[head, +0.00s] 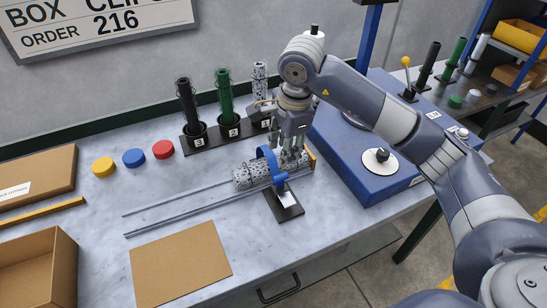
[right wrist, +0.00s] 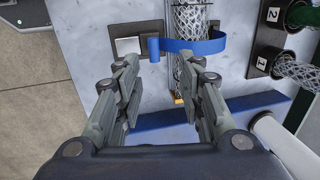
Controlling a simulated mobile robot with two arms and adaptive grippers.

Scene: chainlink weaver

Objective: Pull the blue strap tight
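The blue strap (head: 270,162) arches over a grey speckled mesh roll (head: 246,175) on the workbench. In the right wrist view the strap (right wrist: 208,46) crosses the mesh roll (right wrist: 188,22), and one end hangs down as a short blue tab. A small black plate with a pale metal piece (head: 287,199) sits beside the strap's near end. My right gripper (head: 292,146) points down over the right end of the roll. In the right wrist view its fingers (right wrist: 164,82) are apart with nothing between them, close to the strap. My left gripper is out of view.
Numbered holders with mesh tubes (head: 226,131) stand behind the roll. A blue machine base (head: 360,155) is to the right. Two rails (head: 175,210) run left from the roll. A brown sheet (head: 180,264) lies in front, with cardboard boxes (head: 38,262) at left.

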